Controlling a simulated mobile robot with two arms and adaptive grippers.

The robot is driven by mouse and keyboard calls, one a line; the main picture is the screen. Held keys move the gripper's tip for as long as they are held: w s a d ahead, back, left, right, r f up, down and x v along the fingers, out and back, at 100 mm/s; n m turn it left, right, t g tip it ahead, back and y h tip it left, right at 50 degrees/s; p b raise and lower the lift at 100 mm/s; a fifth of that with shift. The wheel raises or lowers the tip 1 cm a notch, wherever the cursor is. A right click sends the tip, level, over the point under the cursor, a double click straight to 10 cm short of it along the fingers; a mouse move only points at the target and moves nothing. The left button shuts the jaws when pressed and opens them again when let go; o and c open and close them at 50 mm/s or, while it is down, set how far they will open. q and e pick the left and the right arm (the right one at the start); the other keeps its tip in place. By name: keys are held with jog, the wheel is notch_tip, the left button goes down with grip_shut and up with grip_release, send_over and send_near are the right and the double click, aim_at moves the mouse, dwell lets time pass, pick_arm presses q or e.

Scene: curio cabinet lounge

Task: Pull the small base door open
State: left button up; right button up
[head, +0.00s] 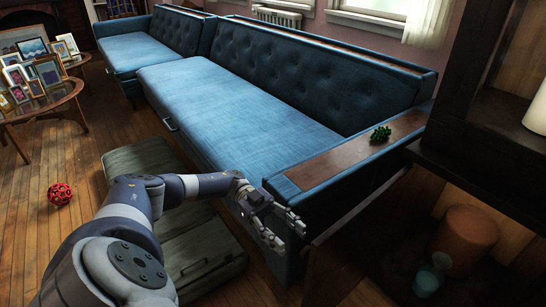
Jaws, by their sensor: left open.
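The dark wooden cabinet (480,185) stands at the right edge of the head view. A dark panel (350,225), which looks like the small base door, stands out at an angle from the cabinet toward the sofa's end. The cabinet's low compartment shows beyond it. My left gripper (291,233) is open, with its fingers apart beside the panel's outer end. Nothing shows between the fingers, and I cannot tell whether they touch the panel. No door handle is visible. My right gripper is out of view.
A blue sofa (225,105) runs close behind my left gripper, with a green object (380,133) on its wooden arm. An orange-brown pot (467,238) and a teal glass (430,280) stand in the cabinet. Greenish boxes (205,250) and a red ball (60,194) are on the floor.

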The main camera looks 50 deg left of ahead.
pick_arm(q)
jog(key=a, duration=0.6)
jog(key=shift+w, duration=0.2)
jog(key=shift+s, duration=0.1)
dwell(0.5)
